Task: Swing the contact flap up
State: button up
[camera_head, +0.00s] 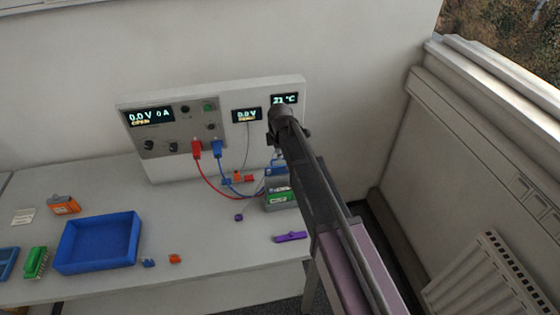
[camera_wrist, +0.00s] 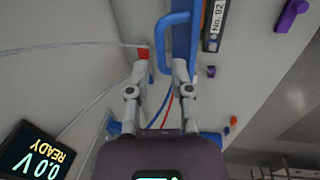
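The contact flap is blue, with a looped handle, at the top middle of the wrist view (camera_wrist: 180,45). In the head view a blue part of it (camera_head: 274,171) shows at the back of the grey holder with the green cell (camera_head: 278,196), partly behind my arm. The flap's angle is hard to tell. My gripper (camera_wrist: 160,68) has its two fingertips apart at the handle's near end, with the blue bar between or just beyond them. I cannot tell whether either finger touches it. In the head view my arm largely hides the fingers.
A grey-white instrument panel (camera_head: 228,140) with displays stands behind the holder. Red (camera_head: 210,183) and blue cables run from it towards the holder. A purple piece (camera_head: 290,237) lies in front. A blue tray (camera_head: 98,243) and small parts are at left. The wall and radiator are at right.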

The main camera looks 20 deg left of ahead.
jog(key=shift+w+a+f+b, duration=0.1)
jog(key=shift+w+f+b, duration=0.05)
jog(key=shift+f+b, duration=0.75)
jog(key=shift+f, duration=0.15)
